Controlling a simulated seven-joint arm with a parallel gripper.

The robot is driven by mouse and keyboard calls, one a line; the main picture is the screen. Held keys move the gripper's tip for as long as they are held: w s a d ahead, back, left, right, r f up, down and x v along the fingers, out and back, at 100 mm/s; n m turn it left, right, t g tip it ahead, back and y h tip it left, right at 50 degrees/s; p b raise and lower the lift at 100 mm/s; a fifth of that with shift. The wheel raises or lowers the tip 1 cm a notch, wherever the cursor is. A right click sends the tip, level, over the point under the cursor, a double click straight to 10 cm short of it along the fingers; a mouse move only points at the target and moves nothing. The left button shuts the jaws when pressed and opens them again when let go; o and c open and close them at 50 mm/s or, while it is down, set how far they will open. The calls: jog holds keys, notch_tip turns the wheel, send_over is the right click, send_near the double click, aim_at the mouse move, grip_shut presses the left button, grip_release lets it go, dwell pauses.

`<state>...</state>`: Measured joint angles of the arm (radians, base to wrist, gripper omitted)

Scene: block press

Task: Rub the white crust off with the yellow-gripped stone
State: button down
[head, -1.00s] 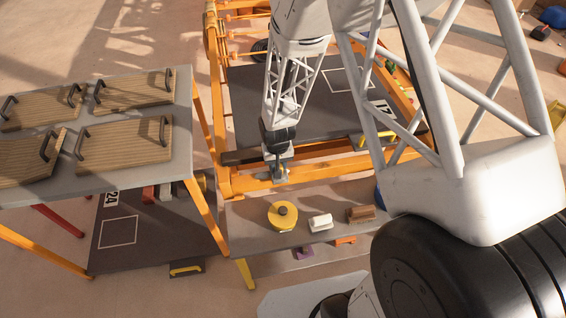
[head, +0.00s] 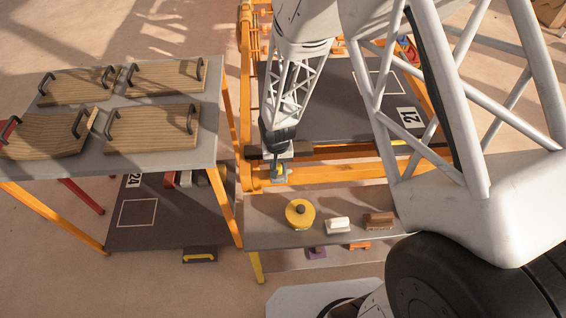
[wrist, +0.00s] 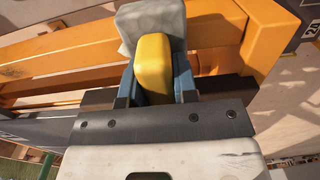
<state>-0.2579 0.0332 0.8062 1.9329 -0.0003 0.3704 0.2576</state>
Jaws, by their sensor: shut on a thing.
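My gripper (head: 279,178) is low at the front orange beam of the press frame, near its left end. In the wrist view my gripper (wrist: 153,88) is shut on the yellow grip of the stone (wrist: 153,65). The stone's grey block (wrist: 150,22) shows beyond the grip, against the orange beam (wrist: 60,62). I cannot tell whether the stone touches the beam. I cannot clearly make out the white crust; the stone and gripper hide part of the beam.
A grey bench (head: 265,232) in front carries a yellow round object (head: 300,213), a white block (head: 337,225) and a brown brush-like block (head: 379,221). The table (head: 150,165) at left holds several wooden boards with handles. The dark press bed (head: 330,105) lies behind the beam.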

jog(key=shift+d+f, duration=0.15)
jog(key=shift+d, duration=0.9)
jog(key=shift+d+r, duration=0.25)
jog(key=shift+r, duration=0.1)
jog(key=shift+d+f, duration=0.15)
jog(key=shift+d, duration=0.15)
jog(key=shift+d+f, duration=0.2)
jog(key=shift+d, duration=2.5)
jog(key=shift+d+r, duration=0.15)
jog(key=shift+d, duration=1.05)
notch_tip(320, 180, up, 8)
jog(key=shift+a, duration=0.15)
